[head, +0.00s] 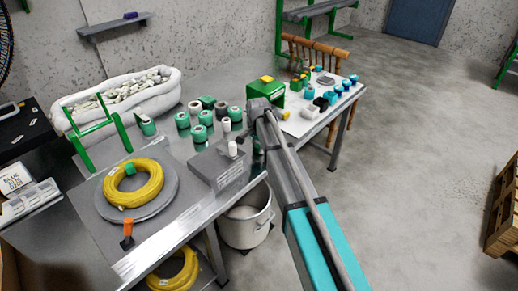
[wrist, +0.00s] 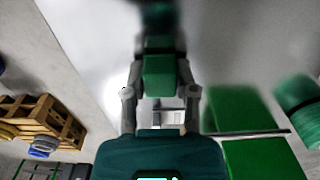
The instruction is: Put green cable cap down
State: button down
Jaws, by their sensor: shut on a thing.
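My gripper (wrist: 160,60) is shut on a green cable cap (wrist: 160,76), which shows between its fingers in the wrist view. In the head view my gripper (head: 256,112) is over the front edge of the metal table (head: 232,85), and the arm mostly hides the held cap. Whether the cap touches anything is hard to tell. Several other green caps (head: 199,133) stand on the table to the left of my gripper, with a white one and a grey one among them.
A grey block with a white peg (head: 233,149) lies left of my gripper. A yellow cable coil (head: 133,184) lies at left. A white bucket (head: 246,229) stands below the table.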

aim_at(258, 146)
jog(key=shift+f, duration=0.15)
jog(key=shift+c, duration=2)
grip_release()
notch_tip(258, 146, up, 12)
jog(key=p, duration=1.2)
jog(key=s+d+n, duration=0.7)
jog(key=s+d, duration=1.6)
jog(key=s, duration=0.3)
jog(key=shift+d+n, duration=0.3)
